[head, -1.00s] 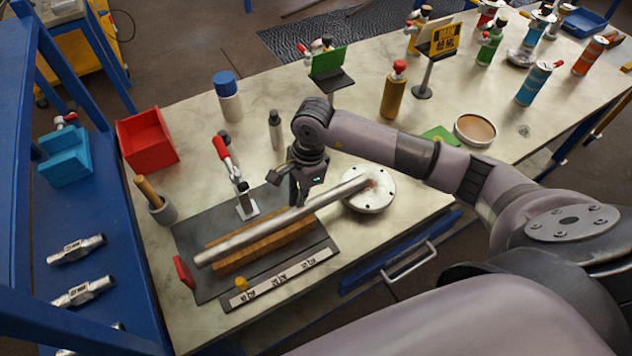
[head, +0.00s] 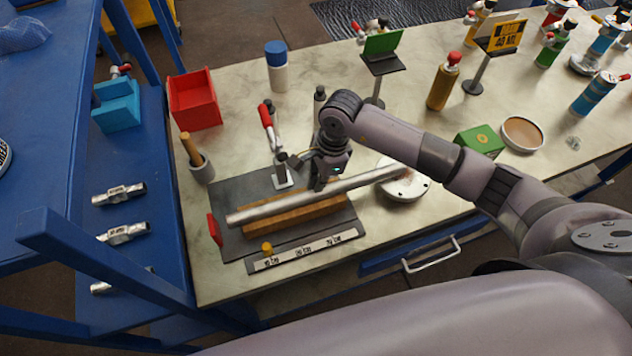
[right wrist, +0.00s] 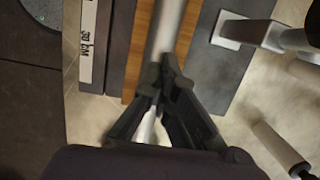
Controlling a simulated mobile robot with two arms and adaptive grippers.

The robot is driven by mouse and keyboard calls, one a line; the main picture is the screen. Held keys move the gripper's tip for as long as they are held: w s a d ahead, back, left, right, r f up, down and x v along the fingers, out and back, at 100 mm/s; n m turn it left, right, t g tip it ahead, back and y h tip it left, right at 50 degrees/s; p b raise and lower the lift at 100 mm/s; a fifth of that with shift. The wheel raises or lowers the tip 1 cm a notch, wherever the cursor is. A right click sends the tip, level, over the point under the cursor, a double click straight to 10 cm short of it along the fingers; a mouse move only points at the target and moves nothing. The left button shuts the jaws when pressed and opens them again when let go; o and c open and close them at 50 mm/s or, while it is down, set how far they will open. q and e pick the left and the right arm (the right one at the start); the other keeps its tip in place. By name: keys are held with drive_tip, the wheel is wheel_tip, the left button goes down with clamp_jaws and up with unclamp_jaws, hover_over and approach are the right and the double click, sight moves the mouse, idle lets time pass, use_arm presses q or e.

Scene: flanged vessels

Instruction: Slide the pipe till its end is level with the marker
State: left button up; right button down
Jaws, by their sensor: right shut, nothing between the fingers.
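The grey metal pipe (head: 270,209) lies along a wooden block (head: 290,221) on a dark base plate, its left end past the block's left end. My right gripper (head: 317,187) is shut and empty, pointing down at the pipe. In the right wrist view its fingertips (right wrist: 160,88) overlap the pipe (right wrist: 171,30); whether they touch it I cannot tell. My left gripper is not in view.
A red end plate (head: 215,229) stands at the base's left. A red-handled clamp (head: 269,135) stands behind the block, and a round metal flange (head: 407,187) lies by the pipe's right end. A red bin (head: 195,99) and several bottles stand farther back.

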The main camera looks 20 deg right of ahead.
sight(347, 183)
drive_tip(key=d, duration=0.2)
drive_tip(key=d+b, duration=0.1)
drive_tip(key=d, duration=0.2)
drive_tip(key=d+f+b, duration=0.1)
drive_tip(key=d, duration=0.1)
drive_tip(key=shift+s+d, duration=0.15)
drive_tip(key=shift+s, duration=0.05)
drive_tip(key=shift+d, duration=0.1)
drive_tip(key=shift+w+r, duration=0.15)
drive_tip(key=shift+r, duration=0.65)
drive_tip(key=shift+d+f, duration=0.1)
drive_tip(key=shift+d, duration=0.15)
drive_tip(key=shift+d+f+b, duration=0.1)
drive_tip(key=shift+d+b, duration=0.05)
drive_tip(key=shift+b, duration=0.35)
drive_tip(key=d+b, duration=0.2)
drive_tip(key=d, duration=0.3)
drive_tip(key=d+b, duration=0.2)
drive_tip(key=d, duration=0.2)
drive_tip(key=shift+w+d, duration=0.2)
drive_tip(key=shift+d, duration=0.15)
drive_tip(key=shift+d+r, duration=0.35)
drive_tip(key=shift+d, duration=0.3)
